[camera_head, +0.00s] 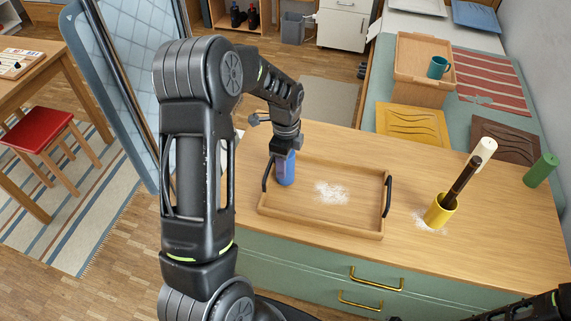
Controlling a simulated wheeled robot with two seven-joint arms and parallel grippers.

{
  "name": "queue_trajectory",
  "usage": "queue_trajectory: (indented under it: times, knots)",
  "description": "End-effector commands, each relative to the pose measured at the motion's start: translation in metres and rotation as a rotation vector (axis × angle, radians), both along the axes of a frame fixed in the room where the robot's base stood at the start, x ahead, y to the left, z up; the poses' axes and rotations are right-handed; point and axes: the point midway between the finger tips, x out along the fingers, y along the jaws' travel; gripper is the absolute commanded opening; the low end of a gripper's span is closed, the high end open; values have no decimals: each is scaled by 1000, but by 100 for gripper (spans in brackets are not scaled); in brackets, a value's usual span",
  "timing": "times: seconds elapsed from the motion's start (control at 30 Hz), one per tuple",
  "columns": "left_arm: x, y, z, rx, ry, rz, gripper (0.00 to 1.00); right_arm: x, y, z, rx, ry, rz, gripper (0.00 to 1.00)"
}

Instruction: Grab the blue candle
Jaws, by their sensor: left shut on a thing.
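The blue candle (286,169) stands upright at the left end of a wooden tray (330,223) with dark handles on the cabinet top. My left gripper (285,153) comes down from above and is shut on the candle's upper part. The gripper's fingers are small and partly hidden against the candle. I cannot tell whether the candle's base touches the tray. My right arm shows only at the bottom right corner, and its gripper is not clearly visible.
White powder lies in the tray. A yellow cup (439,211) with a dark stick stands to the right, beside more powder. Drawers with gold handles are below. The cabinet top behind the tray is clear.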

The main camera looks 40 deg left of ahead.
Motion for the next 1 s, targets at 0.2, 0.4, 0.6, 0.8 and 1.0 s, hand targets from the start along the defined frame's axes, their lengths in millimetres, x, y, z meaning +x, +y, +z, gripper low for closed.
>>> queue_trajectory:
  times: [0.2, 0.4, 0.6, 0.8, 1.0]
  knots:
    - [3, 0, 33, 2, -10, 0, 0, 1, 0, -6, 2, -3, 0, 36]
    - [1, 0, 72, 1, -7, 0, 0, 1, 1, -12, 3, -4, 2, 36]
    - [1, 0, 93, 1, -4, -1, 0, 2, 1, -13, 4, -6, 1, 36]
    - [1, 0, 95, 1, -3, 0, 0, 2, 1, -13, 4, -6, 1, 36]
    - [1, 0, 95, 1, -3, 0, 0, 2, 1, -13, 4, -6, 1, 36]
